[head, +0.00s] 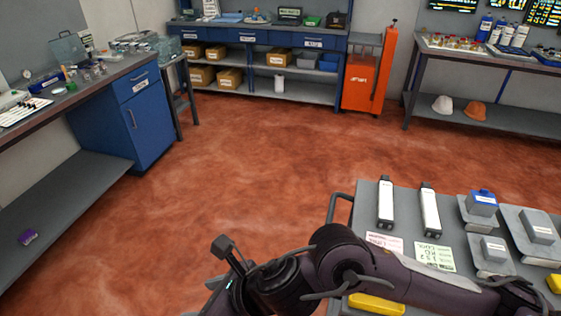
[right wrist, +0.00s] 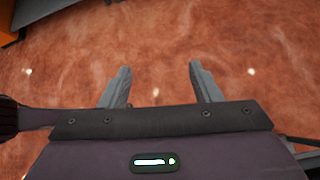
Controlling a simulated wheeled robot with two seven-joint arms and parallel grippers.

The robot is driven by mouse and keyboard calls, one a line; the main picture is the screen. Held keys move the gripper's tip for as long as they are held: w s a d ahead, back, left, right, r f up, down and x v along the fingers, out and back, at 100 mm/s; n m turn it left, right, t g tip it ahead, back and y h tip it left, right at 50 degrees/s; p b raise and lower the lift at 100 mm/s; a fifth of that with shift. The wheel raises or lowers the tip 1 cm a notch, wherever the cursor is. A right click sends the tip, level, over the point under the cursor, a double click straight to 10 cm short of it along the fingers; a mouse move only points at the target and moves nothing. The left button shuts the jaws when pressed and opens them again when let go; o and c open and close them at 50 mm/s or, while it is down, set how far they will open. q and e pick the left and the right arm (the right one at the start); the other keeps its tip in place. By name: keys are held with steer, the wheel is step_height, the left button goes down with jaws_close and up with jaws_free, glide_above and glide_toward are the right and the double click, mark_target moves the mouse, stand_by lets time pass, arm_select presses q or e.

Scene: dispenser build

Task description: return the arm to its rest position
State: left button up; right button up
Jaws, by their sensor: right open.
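My right gripper (right wrist: 159,68) is open in the right wrist view, with its two grey fingers apart and nothing between them. The gripper's fingers cannot be made out clearly in the head view. My left gripper is in neither view.
The cart carries white dispensers (head: 386,203), grey blocks on plates, a blue-topped block (head: 482,202), paper notes and yellow pieces (head: 376,304). Its handle (head: 338,200) stands at its left edge. Open floor (head: 210,180) lies left and beyond, ringed by benches and an orange cabinet (head: 368,75).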

steer(key=w+r+m+t+y, duration=0.1)
steer(key=w+r+m+t, duration=0.45)
steer(key=m, duration=0.95)
steer(key=w+d+f+m+t+h, duration=0.1)
steer(key=w+d+f+m+h, duration=0.1)
steer(key=d+m, duration=0.5)
steer(key=w+d+f+m+h, duration=0.1)
steer(key=d+m+h, duration=0.2)
steer(key=d+m, duration=0.4)
steer(key=s+d+f+m+g+h, duration=0.3)
steer(key=s+d+f+m, duration=0.3)
steer(key=d+m, duration=0.3)
steer(key=s+d+f+m+g+h, duration=0.25)
steer(key=s+d+f+m, duration=0.25)
steer(key=d+f+m, duration=0.3)
step_height(320, 180, down, 28)
steer(key=s+d+g, duration=0.1)
steer(key=s+d+f, duration=0.2)
steer(key=s+f, duration=0.7)
steer(key=s, duration=0.1)
steer(key=s+d+f+g, duration=0.1)
steer(key=s+f, duration=0.8)
steer(key=s, duration=0.1)
steer(key=shift+s+d+f+g, duration=0.15)
steer(key=shift+d+f+g, duration=0.15)
steer(key=shift+d+f, duration=0.1)
